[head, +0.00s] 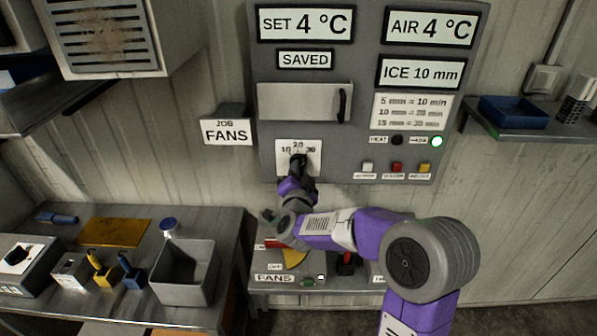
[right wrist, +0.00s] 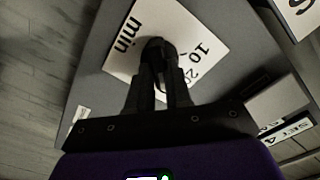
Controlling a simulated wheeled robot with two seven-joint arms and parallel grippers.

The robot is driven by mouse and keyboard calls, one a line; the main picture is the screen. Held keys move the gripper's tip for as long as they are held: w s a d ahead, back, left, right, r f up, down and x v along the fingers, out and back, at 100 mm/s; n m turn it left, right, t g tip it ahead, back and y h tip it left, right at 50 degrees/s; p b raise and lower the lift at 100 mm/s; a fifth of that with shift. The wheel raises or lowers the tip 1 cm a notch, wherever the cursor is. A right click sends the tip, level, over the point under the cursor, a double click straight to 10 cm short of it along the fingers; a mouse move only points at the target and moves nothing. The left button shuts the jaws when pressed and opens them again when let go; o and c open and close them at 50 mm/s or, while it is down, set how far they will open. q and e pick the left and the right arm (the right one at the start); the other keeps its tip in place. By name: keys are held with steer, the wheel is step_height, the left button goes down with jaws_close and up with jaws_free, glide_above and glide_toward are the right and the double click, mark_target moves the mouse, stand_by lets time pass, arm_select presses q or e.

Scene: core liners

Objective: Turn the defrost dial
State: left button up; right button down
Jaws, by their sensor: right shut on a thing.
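The defrost dial's white plate (head: 283,168) is low on the left of the grey control panel (head: 360,120), marked 10, 20 and 30. In the right wrist view the plate (right wrist: 126,40) also shows "min", and the dark knob (right wrist: 155,45) stands on it. My right gripper (head: 298,162) reaches up to the dial and hides most of the knob in the head view. In the right wrist view its two dark fingers (right wrist: 160,62) are shut on the knob, one on each side. Where the knob points is hard to tell. My left gripper is not in view.
The panel displays read SET 4 °C, AIR 4 °C, SAVED and ICE 10 mm (head: 420,73). A card (head: 411,111) pairs 10 mm with 20 min. A green lamp (head: 436,141) is lit above several buttons. A bench with a grey bin (head: 186,285) stands at left.

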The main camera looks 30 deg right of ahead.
steer(key=shift+a+n+p, duration=0.1)
steer(key=shift+n+p, duration=1.55)
steer(key=shift+n, duration=2.55)
steer(key=c, duration=1)
jaws_free()
steer(key=shift+c, duration=0.2)
steer(key=v, duration=0.7)
steer(key=shift+s, duration=0.3)
steer(key=shift+a, duration=0.15)
